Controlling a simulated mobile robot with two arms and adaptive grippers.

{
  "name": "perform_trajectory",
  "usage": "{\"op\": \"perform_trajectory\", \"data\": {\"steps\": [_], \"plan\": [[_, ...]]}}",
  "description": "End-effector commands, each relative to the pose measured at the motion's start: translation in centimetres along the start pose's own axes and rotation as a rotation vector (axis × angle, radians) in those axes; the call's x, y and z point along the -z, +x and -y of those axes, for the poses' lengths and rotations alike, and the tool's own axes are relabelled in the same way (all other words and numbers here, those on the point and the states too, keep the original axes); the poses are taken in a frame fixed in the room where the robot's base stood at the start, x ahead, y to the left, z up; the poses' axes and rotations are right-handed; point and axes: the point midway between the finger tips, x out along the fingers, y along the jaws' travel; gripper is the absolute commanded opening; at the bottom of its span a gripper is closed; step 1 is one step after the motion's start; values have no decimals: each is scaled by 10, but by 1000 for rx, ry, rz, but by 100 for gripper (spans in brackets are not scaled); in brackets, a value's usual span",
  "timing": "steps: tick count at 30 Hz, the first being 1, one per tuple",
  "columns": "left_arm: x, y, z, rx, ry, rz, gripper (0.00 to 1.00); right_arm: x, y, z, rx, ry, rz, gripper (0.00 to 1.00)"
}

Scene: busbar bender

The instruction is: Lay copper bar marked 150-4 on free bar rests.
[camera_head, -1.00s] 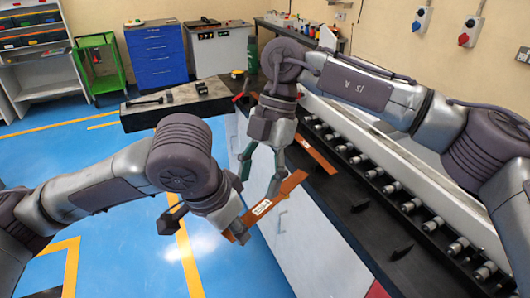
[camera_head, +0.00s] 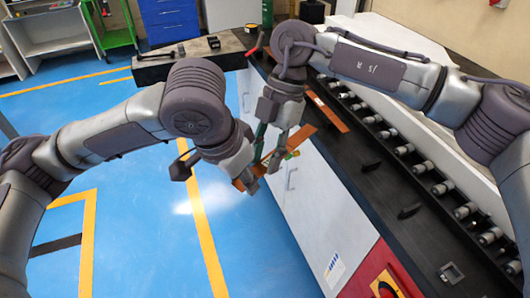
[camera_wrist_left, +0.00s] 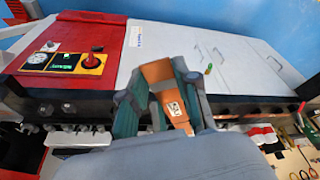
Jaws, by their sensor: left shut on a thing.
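My left gripper (camera_head: 250,178) is shut on a copper bar (camera_head: 301,138), which it holds tilted in front of the bench's white side. In the left wrist view the copper bar (camera_wrist_left: 158,73) sits between the green fingers (camera_wrist_left: 155,108); its white label (camera_wrist_left: 174,108) is too small to read. My right gripper (camera_head: 271,150) points down over the bar's upper part, its fingers apart; I cannot tell whether they touch it. Small black rests (camera_head: 409,211) stand on the dark bench top. Another copper bar (camera_head: 329,112) lies farther back on it.
A row of metal rollers (camera_head: 442,187) runs along the bench's right side. A red panel (camera_head: 378,275) with a yellow part is at the near end; its knob (camera_wrist_left: 92,62) shows in the left wrist view. A dark table (camera_head: 180,64) stands at the back left. Blue floor is open at left.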

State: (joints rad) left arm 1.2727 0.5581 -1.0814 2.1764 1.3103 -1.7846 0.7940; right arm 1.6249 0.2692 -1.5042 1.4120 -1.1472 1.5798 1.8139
Motion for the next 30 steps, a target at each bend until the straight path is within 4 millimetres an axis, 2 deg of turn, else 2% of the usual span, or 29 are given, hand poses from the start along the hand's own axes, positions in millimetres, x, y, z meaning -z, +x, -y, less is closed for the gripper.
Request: {"op": "perform_trajectory", "data": {"steps": [1,3,5,6,10,11,19,22,26,30], "plan": [[1,-1,-6,-14,14,-8,0,1,0,-3,-12,-2,-1,7],[1,-1,-6,-16,16,-9,0,1,0,-4,-13,-2,-1,0],[2,-2,-7,-18,18,-10,0,1,0,-4,-15,-3,-1,0],[2,-2,-8,-19,19,-10,36,2,-1,-4,-16,-3,-1,0],[2,-2,-8,-19,19,-11,57,2,-1,-4,-16,-3,-2,0],[2,-2,-7,-18,19,-11,60,2,-1,-4,-16,-3,-2,0],[1,-2,-5,-13,13,-8,60,1,-1,-3,-12,-3,-1,0],[2,-8,-5,-12,12,-9,60,1,-1,-3,-11,-2,-1,0],[2,-28,-4,-11,15,-12,60,1,-1,-3,-10,-2,-1,0],[2,-59,-4,-11,14,-13,60,1,-1,-3,-10,-2,-1,0]]}}
